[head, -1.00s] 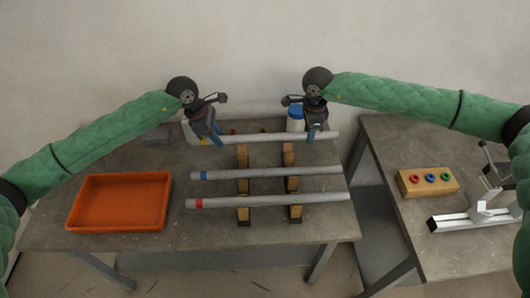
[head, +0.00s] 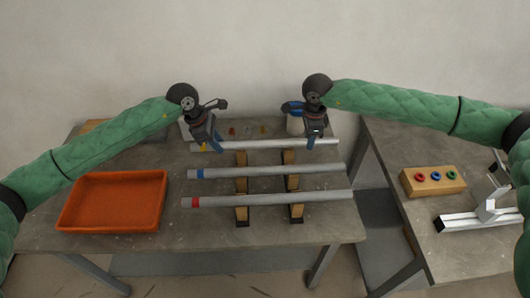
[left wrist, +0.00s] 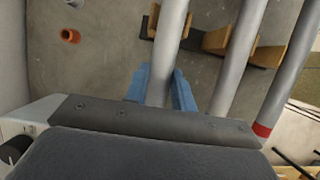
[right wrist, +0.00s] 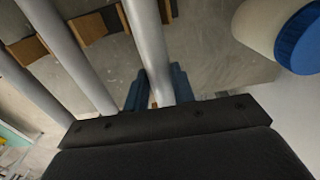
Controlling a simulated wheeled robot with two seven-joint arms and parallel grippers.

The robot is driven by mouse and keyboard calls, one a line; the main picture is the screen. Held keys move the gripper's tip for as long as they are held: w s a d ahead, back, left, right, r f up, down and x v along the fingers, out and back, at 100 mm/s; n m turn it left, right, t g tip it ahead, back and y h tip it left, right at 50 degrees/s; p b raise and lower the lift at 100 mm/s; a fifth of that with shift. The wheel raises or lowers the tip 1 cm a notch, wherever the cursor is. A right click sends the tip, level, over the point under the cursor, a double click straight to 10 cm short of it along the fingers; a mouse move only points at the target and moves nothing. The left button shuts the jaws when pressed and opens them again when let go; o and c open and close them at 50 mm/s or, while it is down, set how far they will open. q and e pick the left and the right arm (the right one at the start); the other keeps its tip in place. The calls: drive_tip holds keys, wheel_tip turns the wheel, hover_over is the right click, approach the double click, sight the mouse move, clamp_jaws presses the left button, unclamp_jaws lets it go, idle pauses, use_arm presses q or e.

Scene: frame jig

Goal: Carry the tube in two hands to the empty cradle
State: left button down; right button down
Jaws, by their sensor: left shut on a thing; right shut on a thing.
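The held tube is a long grey tube (head: 265,146) with a yellow mark near its left end, the farthest of three parallel tubes. My left gripper (head: 205,147) is shut on it near the left end, and my right gripper (head: 313,140) is shut on it near the right end. The tube also runs between the blue fingers in the left wrist view (left wrist: 170,40) and the right wrist view (right wrist: 147,45). It lies level over two wooden supports (head: 241,158); I cannot tell whether it touches them. I cannot clearly identify an empty cradle.
A blue-banded tube (head: 265,172) and a red-banded tube (head: 265,200) lie nearer on the supports. An orange tray (head: 113,226) is at left. A blue-lidded white jar (right wrist: 275,28) stands behind the right gripper. The right table holds a ringed block (head: 433,190) and metal fixture (head: 480,219).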

use_arm(q)
drive_tip(key=shift+f+b, duration=0.55)
drive_tip(key=shift+f, duration=0.15)
use_arm(e)
drive_tip(key=shift+f, duration=0.7)
use_arm(q)
drive_tip(key=c, duration=1.2)
unclamp_jaws()
drive_tip(key=shift+r, duration=0.1)
use_arm(e)
drive_tip(key=c, duration=1.2)
unclamp_jaws()
drive_tip(key=shift+r, duration=0.1)
use_arm(q)
drive_tip(key=shift+o, duration=0.2)
use_arm(e)
drive_tip(key=shift+o, duration=0.2)
use_arm(q)
drive_tip(key=v, duration=1.2)
use_arm(e)
wheel_tip(320, 180, up, 12)
